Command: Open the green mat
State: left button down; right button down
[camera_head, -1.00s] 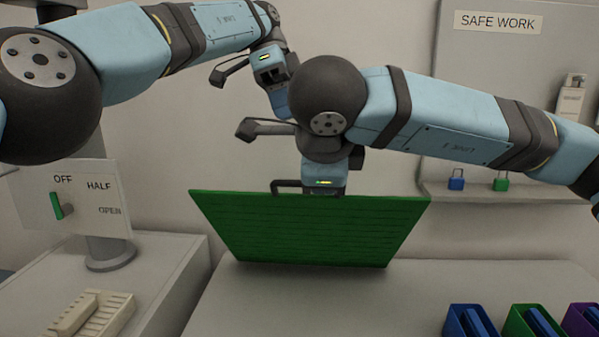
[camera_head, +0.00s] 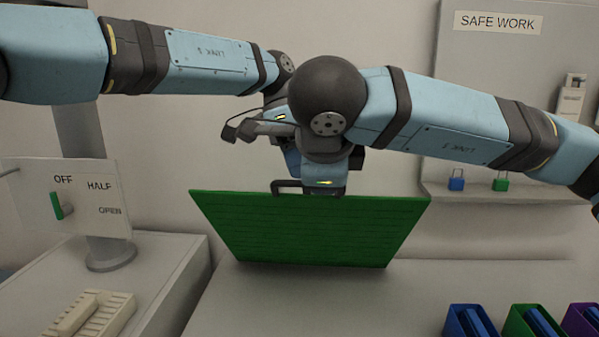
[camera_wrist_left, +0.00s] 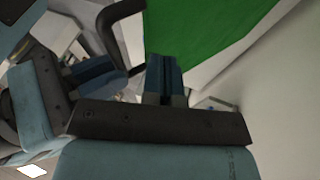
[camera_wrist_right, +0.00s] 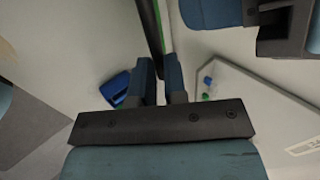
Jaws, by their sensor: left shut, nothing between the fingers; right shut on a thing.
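The green mat (camera_head: 310,235) is a ridged panel standing tilted up on the grey bench top, its face toward the head camera. A dark bar handle (camera_head: 285,183) sits at its top edge. My right gripper (camera_wrist_right: 160,70) is shut on this dark handle at the mat's top edge; my wrist hides part of the grip. My left gripper (camera_wrist_left: 163,60) is shut and empty. It is behind the mat's top edge, close to my right gripper; in the head view my right arm mostly hides it. The green surface (camera_wrist_left: 195,30) and handle (camera_wrist_left: 122,12) also show in the left wrist view.
A white panel (camera_head: 85,230) at left reads OFF, HALF, OPEN, with a green lever (camera_head: 57,205) by OFF. A ribbed cream block (camera_head: 90,312) lies below it. Coloured bins (camera_head: 530,322) stand front right.

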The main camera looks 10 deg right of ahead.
aim_at(299, 197)
pick_arm(q)
jog(key=shift+s+a+f, duration=0.15)
jog(key=shift+s+f, duration=0.3)
jog(key=shift+s, duration=0.15)
jog(key=shift+s+a+f, duration=0.15)
jog(key=shift+s+f, duration=0.3)
jog(key=shift+s, duration=0.15)
jog(key=shift+s+f, duration=0.2)
jog(key=shift+s, duration=0.15)
jog(key=shift+s+f, duration=0.2)
jog(key=shift+f, duration=0.05)
pick_arm(e)
jog(key=shift+w+d+r, duration=0.15)
jog(key=shift+d+r, duration=0.05)
jog(key=c, duration=1.2)
grip_release()
jog(key=shift+a, duration=0.1)
pick_arm(q)
jog(key=shift+a, duration=0.1)
pick_arm(e)
jog(key=shift+o, duration=0.2)
